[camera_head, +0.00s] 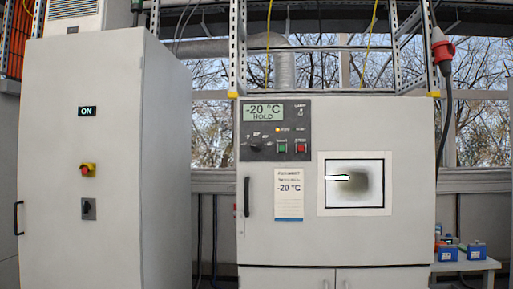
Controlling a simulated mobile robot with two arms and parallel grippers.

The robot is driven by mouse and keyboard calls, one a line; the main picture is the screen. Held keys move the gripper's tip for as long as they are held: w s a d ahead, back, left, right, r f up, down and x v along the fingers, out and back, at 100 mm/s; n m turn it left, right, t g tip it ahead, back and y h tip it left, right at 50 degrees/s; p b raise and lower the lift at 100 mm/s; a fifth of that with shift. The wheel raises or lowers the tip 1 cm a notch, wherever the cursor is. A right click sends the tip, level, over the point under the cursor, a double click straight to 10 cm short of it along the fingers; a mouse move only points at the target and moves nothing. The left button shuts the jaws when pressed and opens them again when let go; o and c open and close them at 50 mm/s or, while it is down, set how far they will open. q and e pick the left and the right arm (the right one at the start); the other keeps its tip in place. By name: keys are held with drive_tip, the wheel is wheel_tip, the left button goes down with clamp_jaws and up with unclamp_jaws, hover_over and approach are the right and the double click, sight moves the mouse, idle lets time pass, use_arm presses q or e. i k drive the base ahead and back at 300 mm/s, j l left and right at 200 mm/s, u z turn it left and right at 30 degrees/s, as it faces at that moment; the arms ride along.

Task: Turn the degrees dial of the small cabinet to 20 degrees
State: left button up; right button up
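The small cabinet (390,120) stands at centre right, a grey box with a square window (354,184). Its dark control panel (301,122) is at the upper left of its front. The display (264,113) there reads -20 °C and HOLD. Below the display is a small dark dial (255,147) with tiny scale marks; its pointer is too small to read for certain. A green button (282,147) and a red button (300,147) sit right of the dial. Neither of my grippers is in view.
A tall grey cabinet (90,140) with an ON display stands at left. A paper label (289,208) reading -20 °C and a black door handle (246,196) are below the panel. A low table (465,265) with blue boxes is at right.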

sight(256, 145)
drive_tip(key=i+j+z, duration=0.25)
drive_tip(key=i+j, duration=0.55)
drive_tip(key=j, duration=0.15)
